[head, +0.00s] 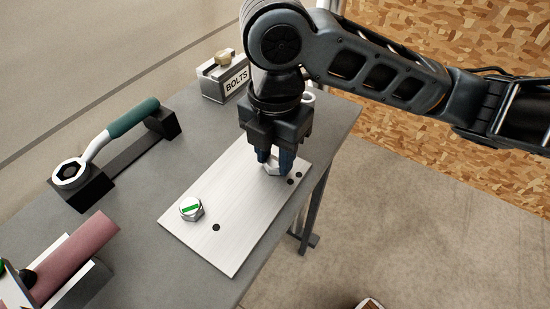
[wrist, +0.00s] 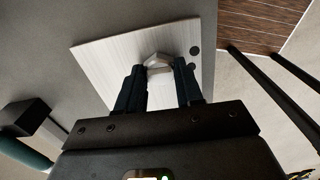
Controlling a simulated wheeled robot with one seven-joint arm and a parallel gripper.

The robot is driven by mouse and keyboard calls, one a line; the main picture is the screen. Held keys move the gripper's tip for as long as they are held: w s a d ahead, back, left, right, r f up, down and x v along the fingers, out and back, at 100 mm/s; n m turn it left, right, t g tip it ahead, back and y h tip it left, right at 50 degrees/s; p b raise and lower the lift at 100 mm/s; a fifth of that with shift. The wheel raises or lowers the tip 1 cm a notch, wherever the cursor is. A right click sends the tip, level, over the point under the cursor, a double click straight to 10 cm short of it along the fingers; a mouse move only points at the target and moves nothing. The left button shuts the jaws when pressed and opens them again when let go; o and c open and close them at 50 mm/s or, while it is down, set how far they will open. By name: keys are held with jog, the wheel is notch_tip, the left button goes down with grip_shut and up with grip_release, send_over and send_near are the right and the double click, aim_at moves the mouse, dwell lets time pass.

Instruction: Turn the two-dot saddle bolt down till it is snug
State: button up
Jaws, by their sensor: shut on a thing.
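A pale metal saddle plate (head: 235,235) lies on the grey bench. At its far end is the two-dot bolt (head: 270,169), a silver hex head beside two dark dots (head: 295,178). My gripper (head: 275,160) points down over this bolt, its fingers shut on the head. In the wrist view the two-dot bolt (wrist: 157,62) shows between the fingertips of my gripper (wrist: 160,73), with the dots (wrist: 194,58) to its right. The fingers partly hide the head, and I cannot tell how far it stands off the plate. The one-dot bolt (head: 191,208), with a green stripe, sits at the near end.
A ring wrench with a green handle (head: 134,118) rests on black blocks at the left. A box marked BOLTS (head: 222,82) stands at the back. A reddish cylinder (head: 75,256) lies in a holder at the near left. The bench edge runs close along the plate's right side.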

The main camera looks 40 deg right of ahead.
jog(key=m+p, duration=0.2)
jog(key=m, duration=0.1)
jog(key=m+p, duration=0.1)
jog(key=shift+r+m, duration=0.25)
jog(key=shift+m, duration=0.15)
jog(key=m, duration=0.2)
jog(key=shift+f+m, duration=0.3)
jog(key=m, duration=0.4)
jog(key=shift+m, duration=0.3)
jog(key=o, duration=0.9)
